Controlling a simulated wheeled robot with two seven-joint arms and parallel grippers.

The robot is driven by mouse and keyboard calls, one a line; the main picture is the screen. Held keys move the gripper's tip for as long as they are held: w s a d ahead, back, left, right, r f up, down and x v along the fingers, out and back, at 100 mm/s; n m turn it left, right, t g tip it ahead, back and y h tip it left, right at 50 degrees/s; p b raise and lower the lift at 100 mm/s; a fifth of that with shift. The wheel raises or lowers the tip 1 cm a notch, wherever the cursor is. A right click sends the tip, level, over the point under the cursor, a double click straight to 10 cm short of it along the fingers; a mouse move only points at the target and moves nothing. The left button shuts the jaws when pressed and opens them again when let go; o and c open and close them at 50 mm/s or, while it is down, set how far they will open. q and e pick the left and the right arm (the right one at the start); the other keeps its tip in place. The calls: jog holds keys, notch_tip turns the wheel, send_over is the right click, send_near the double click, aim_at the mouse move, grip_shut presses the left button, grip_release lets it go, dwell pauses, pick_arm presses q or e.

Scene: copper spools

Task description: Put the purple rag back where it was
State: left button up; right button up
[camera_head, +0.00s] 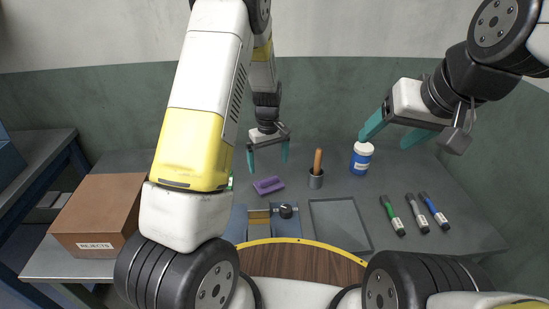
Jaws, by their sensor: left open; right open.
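My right gripper (385,142) is open and empty at the upper right. One of its fingertips appears close to the white lid of the blue jar (361,160); I cannot tell whether they touch.
A brown REJECTS box (98,215) stands at the left. A blue fixture with a black knob (286,211) and a grey tray (339,201) are in front. Three markers (415,213) lie at the right. My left arm hides part of the table.

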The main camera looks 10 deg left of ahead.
pick_arm(q)
jog(key=s+r+m+t+h, duration=0.1)
jog(key=s+r, duration=0.2)
jog(key=r, duration=0.4)
jog(key=s+a+r+m+t, duration=0.1)
jog(key=s+r, duration=0.2)
jog(key=r, duration=0.4)
jog(key=s+r+m+t+h, duration=0.1)
jog(key=s+r, duration=0.3)
jog(key=r, duration=0.4)
jog(key=s+r+m+t, duration=0.1)
jog(key=s+r, duration=0.3)
jog(key=s, duration=0.4)
jog(key=s+a+r+m+t, duration=0.1)
jog(key=s+r+m+t, duration=0.1)
jog(key=s, duration=0.6)
jog(key=shift+a+r+m, duration=0.15)
jog(key=shift+r+m, duration=0.55)
jog(key=shift+r, duration=0.2)
